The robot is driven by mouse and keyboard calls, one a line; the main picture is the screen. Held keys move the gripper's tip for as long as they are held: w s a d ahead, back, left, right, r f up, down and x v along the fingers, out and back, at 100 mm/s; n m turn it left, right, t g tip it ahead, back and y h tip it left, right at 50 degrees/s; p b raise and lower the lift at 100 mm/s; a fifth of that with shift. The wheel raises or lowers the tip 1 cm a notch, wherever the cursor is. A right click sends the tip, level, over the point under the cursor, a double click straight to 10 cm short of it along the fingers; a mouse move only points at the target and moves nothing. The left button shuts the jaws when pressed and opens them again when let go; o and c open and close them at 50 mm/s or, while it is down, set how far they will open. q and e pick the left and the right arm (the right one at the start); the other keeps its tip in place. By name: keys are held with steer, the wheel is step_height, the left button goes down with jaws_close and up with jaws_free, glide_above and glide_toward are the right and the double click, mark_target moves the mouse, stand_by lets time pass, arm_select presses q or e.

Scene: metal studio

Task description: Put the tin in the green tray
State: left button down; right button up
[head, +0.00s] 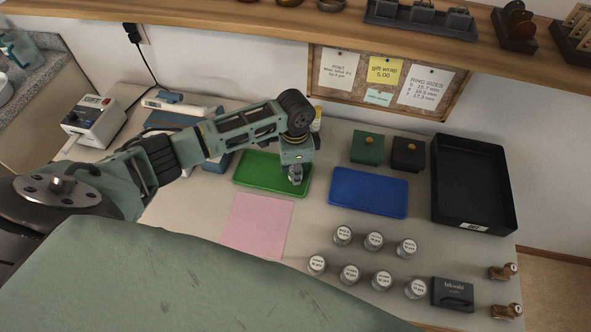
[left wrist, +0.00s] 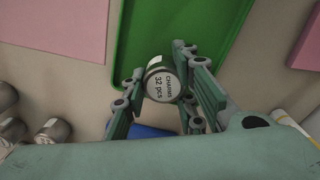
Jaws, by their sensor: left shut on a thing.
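The green tray (head: 262,172) lies flat near the middle of the table; it also shows in the left wrist view (left wrist: 190,25). My left gripper (head: 296,176) points down over the right end of this tray. In the left wrist view my left gripper (left wrist: 166,90) is shut on a small round tin (left wrist: 160,86) with a white lid reading "CHARMS 32 pcs". The fingers are on both sides of the tin. I cannot tell whether the tin touches the tray floor. My right gripper is not in view.
A blue tray (head: 368,193) lies to the right, a pink sheet (head: 256,224) in front. Several similar tins (head: 373,241) stand front right. Green (head: 367,147) and black (head: 408,153) boxes stand behind the blue tray. A large black tray (head: 470,185) is at the right.

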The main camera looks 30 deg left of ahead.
arm_select(q)
steer(key=shift+f, duration=0.1)
steer(key=c, duration=1.4)
jaws_free()
step_height(320, 180, up, 12)
steer(key=b, duration=0.1)
steer(key=shift+w, duration=0.15)
steer(key=shift+a, duration=0.1)
